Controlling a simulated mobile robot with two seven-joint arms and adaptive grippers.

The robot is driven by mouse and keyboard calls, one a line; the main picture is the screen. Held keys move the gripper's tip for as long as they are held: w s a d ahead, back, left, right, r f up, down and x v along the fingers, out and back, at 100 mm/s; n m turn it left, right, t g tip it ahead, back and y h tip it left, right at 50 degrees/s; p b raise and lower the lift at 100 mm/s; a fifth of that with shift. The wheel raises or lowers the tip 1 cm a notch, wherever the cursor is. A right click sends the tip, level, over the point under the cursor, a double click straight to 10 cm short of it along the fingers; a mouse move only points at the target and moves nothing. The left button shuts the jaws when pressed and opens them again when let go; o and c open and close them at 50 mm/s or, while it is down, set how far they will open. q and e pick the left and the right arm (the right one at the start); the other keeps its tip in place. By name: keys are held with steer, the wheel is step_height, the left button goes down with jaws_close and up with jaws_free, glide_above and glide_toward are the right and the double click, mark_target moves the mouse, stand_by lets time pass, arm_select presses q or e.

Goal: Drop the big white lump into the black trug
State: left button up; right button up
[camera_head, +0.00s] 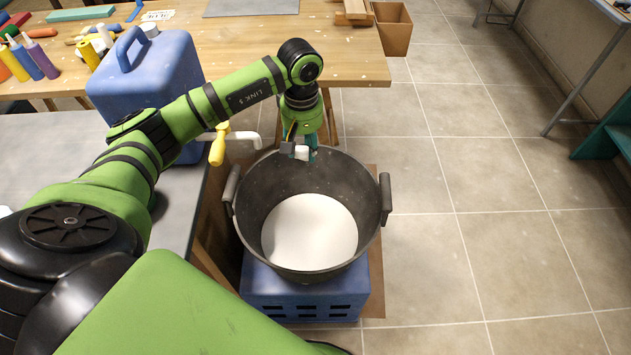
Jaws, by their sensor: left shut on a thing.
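The black trug (364,180) stands upright with a grey-black handle on each side. A smooth white layer (310,232) covers its bottom. My left gripper (300,152) points down over the far part of the trug's opening. It is shut on a white lump (302,153), which shows only partly between the fingers. The lump appears above the white layer and apart from it. My right gripper is not in view.
The trug rests on a blue crate (305,305). A blue water container (150,75) with a yellow-handled tap (218,145) stands on the grey table (60,140) at left. A wooden workbench (345,60) is behind. Tiled floor at right is clear.

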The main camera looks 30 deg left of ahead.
arm_select(q)
steer(key=shift+s+a+f+n+b, duration=0.15)
steer(key=shift+a+f+n+b, duration=0.15)
steer(key=shift+a+f, duration=0.5)
steer(key=shift+f, duration=0.3)
step_height(320, 180, down, 4)
steer(key=shift+f+b, duration=0.1)
steer(key=shift+b, duration=1.1)
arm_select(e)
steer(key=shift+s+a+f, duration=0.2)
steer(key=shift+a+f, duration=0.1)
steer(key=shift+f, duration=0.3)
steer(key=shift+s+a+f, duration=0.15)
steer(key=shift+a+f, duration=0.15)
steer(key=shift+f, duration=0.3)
arm_select(q)
steer(key=o, duration=1.3)
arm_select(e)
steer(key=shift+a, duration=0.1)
arm_select(q)
step_height(320, 180, up, 12)
steer(key=shift+r, duration=0.1)
